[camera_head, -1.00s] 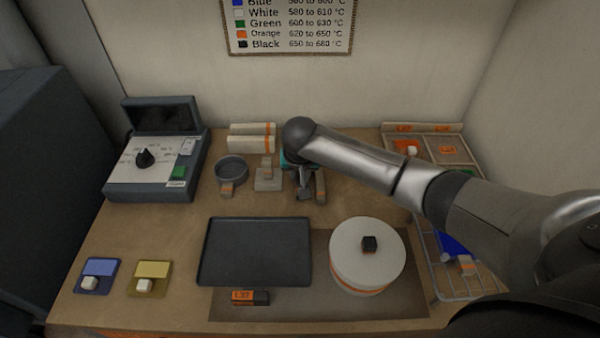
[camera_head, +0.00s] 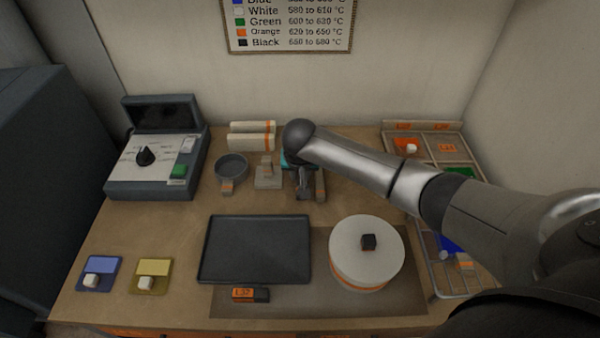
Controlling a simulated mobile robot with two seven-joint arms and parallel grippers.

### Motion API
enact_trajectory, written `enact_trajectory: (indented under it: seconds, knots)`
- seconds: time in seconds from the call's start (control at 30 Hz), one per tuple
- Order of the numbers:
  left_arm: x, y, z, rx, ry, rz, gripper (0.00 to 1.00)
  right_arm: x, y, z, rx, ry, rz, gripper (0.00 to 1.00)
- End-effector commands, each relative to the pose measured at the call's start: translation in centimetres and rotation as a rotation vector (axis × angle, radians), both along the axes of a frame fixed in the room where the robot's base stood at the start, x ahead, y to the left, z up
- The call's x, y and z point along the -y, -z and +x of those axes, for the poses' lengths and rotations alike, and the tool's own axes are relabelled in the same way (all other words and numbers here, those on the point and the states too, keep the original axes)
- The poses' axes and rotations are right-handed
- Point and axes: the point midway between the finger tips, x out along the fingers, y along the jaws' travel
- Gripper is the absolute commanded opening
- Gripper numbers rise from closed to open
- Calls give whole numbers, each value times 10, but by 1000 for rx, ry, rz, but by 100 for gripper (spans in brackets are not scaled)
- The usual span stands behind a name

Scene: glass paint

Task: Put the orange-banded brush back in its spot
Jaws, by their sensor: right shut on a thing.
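My right gripper (camera_head: 304,193) is at the back middle of the table, pointing down and shut. My right arm covers much of that spot from above. A small upright piece with an orange band (camera_head: 320,187) shows right beside its fingers; I take it to be part of the orange-banded brush, but the rest is hidden. I cannot tell whether it touches the table or a holder. A bit of teal (camera_head: 285,158) shows behind the wrist. My left gripper is not in view.
A grey cup (camera_head: 231,166) and a grey block with a handle (camera_head: 268,181) stand close left of my gripper. A dark tray (camera_head: 255,249) and a round white turntable (camera_head: 367,270) are in front. A sectioned tray (camera_head: 447,149) and wire rack (camera_head: 462,289) lie right.

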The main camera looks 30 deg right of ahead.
Motion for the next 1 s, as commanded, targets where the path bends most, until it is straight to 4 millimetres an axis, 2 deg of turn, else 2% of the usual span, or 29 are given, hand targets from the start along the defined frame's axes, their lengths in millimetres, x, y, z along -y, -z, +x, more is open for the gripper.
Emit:
enact_trajectory:
  seconds: [0.37, 0.4, 0.67, 1.0]
  knots:
    - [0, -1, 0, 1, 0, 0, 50, 0, 4, 0, 0, 0, 1, 0]
    - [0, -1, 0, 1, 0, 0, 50, 0, 3, 0, 0, 0, 1, 31]
    - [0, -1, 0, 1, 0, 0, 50, 0, 4, 0, 0, 0, 0, 60]
    - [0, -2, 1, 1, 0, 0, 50, 0, 1, -1, 0, 0, 0, 61]
